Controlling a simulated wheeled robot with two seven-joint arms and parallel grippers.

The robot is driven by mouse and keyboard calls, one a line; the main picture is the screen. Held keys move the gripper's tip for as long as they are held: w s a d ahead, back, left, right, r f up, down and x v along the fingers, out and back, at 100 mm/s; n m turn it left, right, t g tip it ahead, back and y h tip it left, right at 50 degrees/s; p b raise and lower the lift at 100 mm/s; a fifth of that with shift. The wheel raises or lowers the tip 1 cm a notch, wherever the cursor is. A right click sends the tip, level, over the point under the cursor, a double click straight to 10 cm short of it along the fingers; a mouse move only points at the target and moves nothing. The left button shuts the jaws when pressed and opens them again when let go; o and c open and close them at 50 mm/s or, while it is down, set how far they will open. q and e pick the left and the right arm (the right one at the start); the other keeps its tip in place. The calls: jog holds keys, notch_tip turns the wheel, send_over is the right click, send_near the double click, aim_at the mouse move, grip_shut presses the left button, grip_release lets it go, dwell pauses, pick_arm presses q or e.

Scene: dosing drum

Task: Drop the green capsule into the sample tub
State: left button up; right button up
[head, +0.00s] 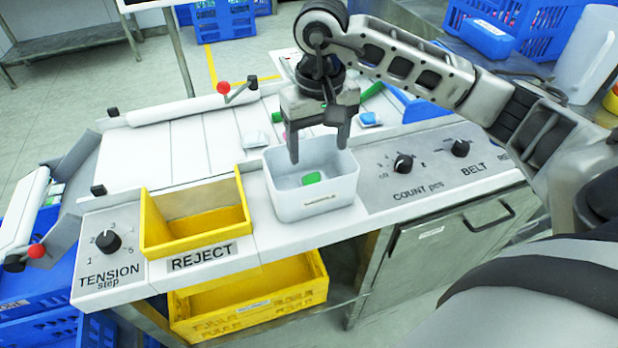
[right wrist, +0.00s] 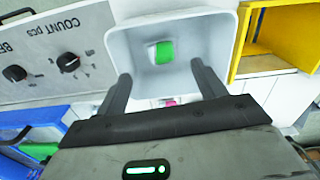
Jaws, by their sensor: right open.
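The sample tub (head: 290,203) is a white open box on the front panel of the machine, between the yellow reject bin and the dials. The green capsule (head: 312,178) lies inside the tub, seemingly on its floor; in the right wrist view it shows as a green and white piece (right wrist: 164,52). My right gripper (head: 318,152) points down over the tub, its fingers spread apart with nothing between them. The capsule is below the fingertips and apart from them. My left gripper is not in view.
The yellow reject bin (head: 197,240) stands left of the tub. The tension knob (head: 108,241) is at the far left, and the count knob (head: 403,163) is right of the tub. Several small items lie on the white belt (head: 160,150) behind. A yellow crate (head: 250,312) sits below.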

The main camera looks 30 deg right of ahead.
pick_arm(q)
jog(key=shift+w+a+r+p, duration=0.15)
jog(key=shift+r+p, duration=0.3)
jog(key=shift+p, duration=0.5)
pick_arm(e)
notch_tip(320, 180, up, 16)
jog(key=shift+f, duration=0.15)
